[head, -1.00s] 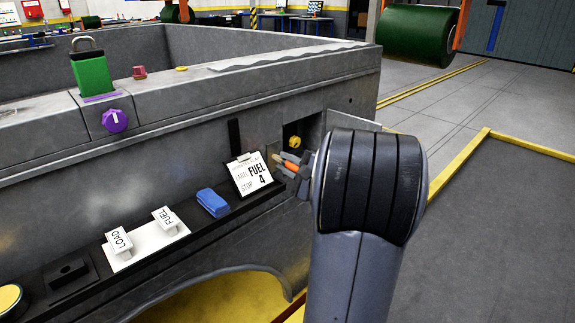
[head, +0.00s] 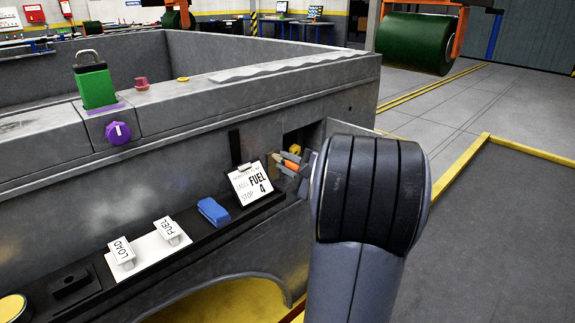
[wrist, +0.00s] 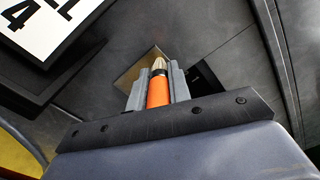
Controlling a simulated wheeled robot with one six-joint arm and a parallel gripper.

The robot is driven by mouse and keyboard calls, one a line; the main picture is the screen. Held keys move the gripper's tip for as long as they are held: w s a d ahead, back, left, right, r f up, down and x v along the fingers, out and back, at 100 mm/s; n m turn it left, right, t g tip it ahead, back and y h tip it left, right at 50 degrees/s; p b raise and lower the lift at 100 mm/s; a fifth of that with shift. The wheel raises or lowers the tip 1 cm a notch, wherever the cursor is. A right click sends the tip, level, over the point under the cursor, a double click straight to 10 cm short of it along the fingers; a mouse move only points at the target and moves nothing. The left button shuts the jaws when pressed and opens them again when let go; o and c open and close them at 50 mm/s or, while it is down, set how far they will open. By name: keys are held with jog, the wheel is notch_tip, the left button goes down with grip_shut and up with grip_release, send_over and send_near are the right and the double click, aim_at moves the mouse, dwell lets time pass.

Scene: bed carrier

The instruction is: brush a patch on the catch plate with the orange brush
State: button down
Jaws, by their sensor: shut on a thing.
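My gripper (wrist: 160,85) is shut on the orange brush (wrist: 158,92), whose tan tip (wrist: 159,63) points away from the wrist. In the head view the brush (head: 291,164) shows small between the grey fingers, beside the clipboard card and just below the opening in the carrier's side. The catch plate cannot be made out for certain; a small tan-brown surface (wrist: 138,72) lies behind the brush tip in the wrist view. I cannot tell whether the tip touches it. My arm hides part of the area to the right.
A blue block (head: 213,211) and LOAD (head: 122,253) and FUEL (head: 168,231) tags sit further left. A yellow knob (head: 295,150) shows inside the opening. An open flap borders the opening's right side.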

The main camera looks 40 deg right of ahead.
dwell(0.4)
jog(key=shift+f+b, duration=0.9)
jog(key=shift+b, duration=0.15)
jog(key=shift+f+b, duration=0.85)
jog(key=shift+b, duration=0.15)
jog(key=shift+f, duration=0.15)
jog(key=shift+f+b, duration=0.8)
jog(key=shift+b, duration=0.25)
jog(key=shift+f, duration=0.1)
jog(key=shift+f+b, duration=0.85)
jog(key=shift+b, duration=0.15)
